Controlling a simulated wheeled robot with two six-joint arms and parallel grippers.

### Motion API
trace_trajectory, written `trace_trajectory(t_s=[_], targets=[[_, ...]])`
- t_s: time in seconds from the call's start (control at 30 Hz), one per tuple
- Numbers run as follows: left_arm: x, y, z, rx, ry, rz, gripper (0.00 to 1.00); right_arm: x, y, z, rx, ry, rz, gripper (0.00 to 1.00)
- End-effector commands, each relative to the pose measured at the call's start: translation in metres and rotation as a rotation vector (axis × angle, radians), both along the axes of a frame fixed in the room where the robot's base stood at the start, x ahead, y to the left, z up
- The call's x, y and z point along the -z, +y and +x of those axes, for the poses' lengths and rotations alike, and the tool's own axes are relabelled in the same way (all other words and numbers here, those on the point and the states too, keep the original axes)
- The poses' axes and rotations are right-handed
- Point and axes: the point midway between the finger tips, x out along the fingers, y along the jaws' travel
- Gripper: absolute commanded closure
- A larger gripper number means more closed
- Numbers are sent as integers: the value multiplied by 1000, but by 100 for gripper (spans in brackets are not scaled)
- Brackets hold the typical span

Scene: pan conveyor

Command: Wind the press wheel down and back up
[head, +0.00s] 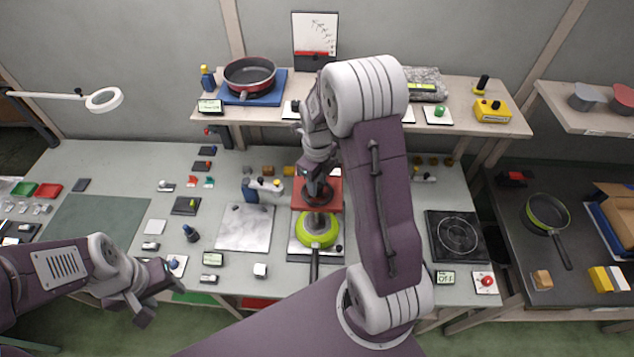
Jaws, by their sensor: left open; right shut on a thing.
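The press (335,189) has a red top and stands near the middle of the long table. Its dark round press wheel (318,197) lies on that top, partly hidden by my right gripper. My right gripper (317,186) points down and is shut on the press wheel at its far side. A green pan (316,229) sits at the front of the press with its dark handle toward me. My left gripper (158,294) is open and empty at the table's front left, well away from the press.
A grey speckled plate (244,228) lies left of the press. A dark hob (457,236) is to the right, beyond my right arm. A raised shelf behind holds a red pan (249,75). Small blocks and switches cover the left table.

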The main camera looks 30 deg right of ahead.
Motion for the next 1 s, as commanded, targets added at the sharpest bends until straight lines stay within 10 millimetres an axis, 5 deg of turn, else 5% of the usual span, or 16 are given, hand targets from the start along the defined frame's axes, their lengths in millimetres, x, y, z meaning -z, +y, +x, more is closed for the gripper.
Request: trace_trajectory(t_s=[0.57,0.6,0.67,1.0], targets=[[-1,0,0,0,0,0,51,-1,0,1,33,-4,0,100],[-1,0,0,0,0,0,51,-1,0,1,33,-3,-1,67],[-1,0,0,0,0,0,51,-1,0,1,33,-3,-1,51],[1,0,0,0,0,0,51,-2,0,1,32,-3,-1,48]])
